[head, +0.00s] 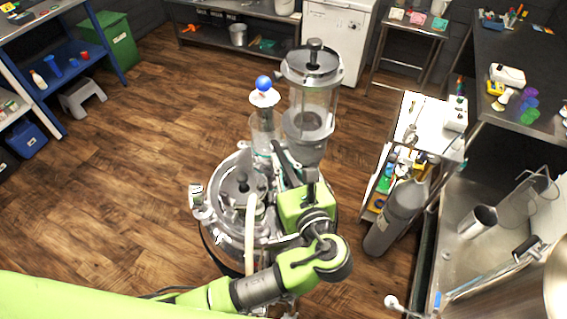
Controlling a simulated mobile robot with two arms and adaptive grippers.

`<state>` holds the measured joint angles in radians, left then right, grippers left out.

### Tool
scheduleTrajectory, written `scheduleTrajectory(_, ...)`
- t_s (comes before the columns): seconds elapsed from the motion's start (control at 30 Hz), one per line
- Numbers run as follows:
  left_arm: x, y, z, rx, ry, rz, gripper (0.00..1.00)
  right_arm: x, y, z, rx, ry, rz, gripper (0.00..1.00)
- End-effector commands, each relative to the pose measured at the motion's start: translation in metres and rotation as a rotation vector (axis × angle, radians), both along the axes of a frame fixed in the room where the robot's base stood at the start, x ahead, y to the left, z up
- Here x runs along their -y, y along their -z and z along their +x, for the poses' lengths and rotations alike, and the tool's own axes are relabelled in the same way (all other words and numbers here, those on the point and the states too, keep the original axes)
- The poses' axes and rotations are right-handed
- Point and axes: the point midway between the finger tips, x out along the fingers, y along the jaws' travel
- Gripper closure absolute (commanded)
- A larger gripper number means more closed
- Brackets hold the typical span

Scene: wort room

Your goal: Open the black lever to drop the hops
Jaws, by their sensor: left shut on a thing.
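The hop dropper is a clear cylinder (308,105) with a metal lid and black knob, standing upright over the steel kettle (228,215). Its lower end narrows to a grey cone (307,150). My left arm comes in from the lower left, over the kettle's right side. My left gripper (284,163) is at the foot of the dropper, shut on the black lever. The lever is mostly hidden behind the gripper and wrist, so its angle cannot be told. No hops can be made out. My right gripper is not in view.
A glass tube with a blue ball (263,83) stands close left of the dropper. A grey gas cylinder (397,218) and a white-topped cart (428,128) stand to the right, beside a steel sink counter (480,265). The wooden floor (130,160) at left is clear.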

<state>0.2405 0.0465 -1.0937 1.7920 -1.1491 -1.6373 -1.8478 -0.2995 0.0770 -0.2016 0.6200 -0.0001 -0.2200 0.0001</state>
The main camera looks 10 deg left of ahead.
Motion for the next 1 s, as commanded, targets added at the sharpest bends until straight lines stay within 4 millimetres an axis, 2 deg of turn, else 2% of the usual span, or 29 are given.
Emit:
scheduleTrajectory(0.6, -0.002, -0.019, 0.006, -0.267, 0.001, -0.129, 1.0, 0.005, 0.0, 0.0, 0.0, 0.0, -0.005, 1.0)
scheduleTrajectory(1.0, -0.004, -0.024, 0.009, -0.369, 0.001, -0.174, 1.0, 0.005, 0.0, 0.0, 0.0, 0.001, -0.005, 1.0)
